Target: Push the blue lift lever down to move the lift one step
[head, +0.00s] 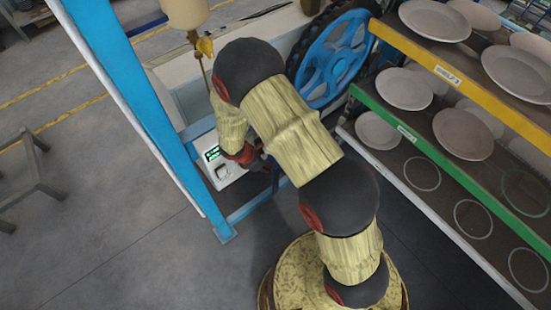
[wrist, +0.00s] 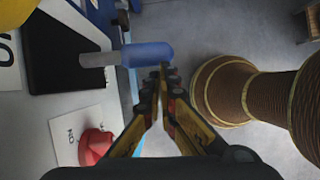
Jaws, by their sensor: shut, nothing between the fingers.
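In the wrist view the blue lift lever (wrist: 147,54) is a rounded blue grip on a grey rod. The rod comes out of a black slot plate (wrist: 62,48) on the left. My gripper (wrist: 162,72) is shut and empty. Its fingertips are at the lower edge of the blue grip in the picture, close to its right end. I cannot tell whether they touch it. In the head view my arm hides the lever and the fingers.
A red knob (wrist: 95,146) sits on a white plate below the lever. In the head view a small green-lit display (head: 212,154) is left of my arm. A blue frame post (head: 140,110) stands at left. A blue wheel (head: 333,58) and plate shelves (head: 440,70) are at right.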

